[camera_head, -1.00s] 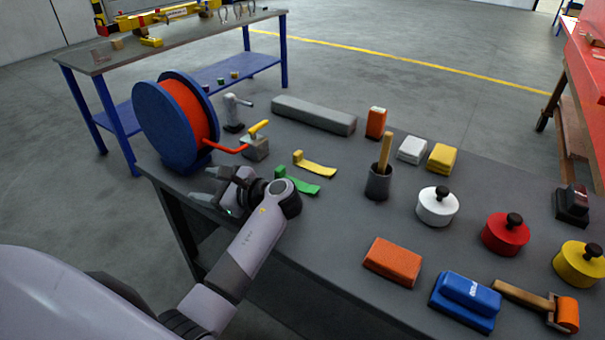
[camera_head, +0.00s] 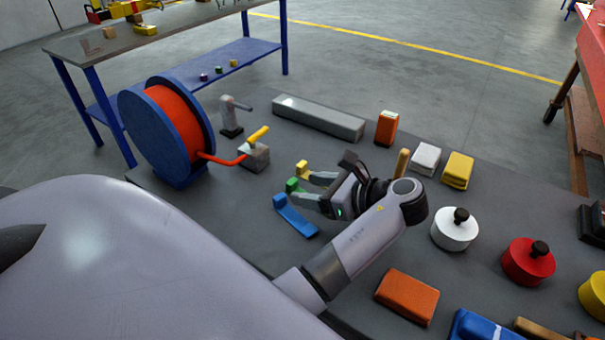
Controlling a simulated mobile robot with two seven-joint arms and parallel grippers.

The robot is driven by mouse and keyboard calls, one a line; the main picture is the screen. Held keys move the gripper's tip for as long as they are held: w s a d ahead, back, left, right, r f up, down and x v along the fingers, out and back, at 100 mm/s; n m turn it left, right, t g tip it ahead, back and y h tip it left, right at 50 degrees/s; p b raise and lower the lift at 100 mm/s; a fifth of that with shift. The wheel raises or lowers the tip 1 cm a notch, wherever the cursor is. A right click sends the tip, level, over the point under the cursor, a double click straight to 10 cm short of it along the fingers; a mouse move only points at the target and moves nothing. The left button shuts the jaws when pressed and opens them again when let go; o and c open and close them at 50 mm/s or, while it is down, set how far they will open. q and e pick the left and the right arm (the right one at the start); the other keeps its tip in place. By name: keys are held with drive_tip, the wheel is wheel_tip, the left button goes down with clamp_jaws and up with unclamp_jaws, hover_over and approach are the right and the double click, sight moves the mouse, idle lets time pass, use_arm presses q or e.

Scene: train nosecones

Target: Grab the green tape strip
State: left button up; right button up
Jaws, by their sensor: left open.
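The green tape strip shows only as its small green end block (camera_head: 292,185); my left gripper hides the rest. My left gripper (camera_head: 318,188) is open, low over the strips, its fingers pointing left and lying close to the green and yellow blocks. I cannot tell whether a finger touches the green strip. A yellow strip's end block (camera_head: 302,168) is just behind, and a blue strip (camera_head: 295,216) lies in front, clear of the gripper. My right gripper is not in view.
A blue reel with red hose (camera_head: 132,128) stands at the left. A wooden handle (camera_head: 402,161) stands just behind my left wrist. A white lidded pot (camera_head: 456,230), a red one (camera_head: 528,262) and an orange block (camera_head: 407,297) are to the right. A long grey bar (camera_head: 318,119) lies behind.

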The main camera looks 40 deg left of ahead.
sight(289, 185)
use_arm(q)
drive_tip(key=shift+p+x, duration=0.3)
drive_tip(key=shift+x, duration=3.15)
drive_tip(key=shift+w, duration=0.2)
clamp_jaws()
unclamp_jaws()
drive_tip(key=shift+d, duration=0.1)
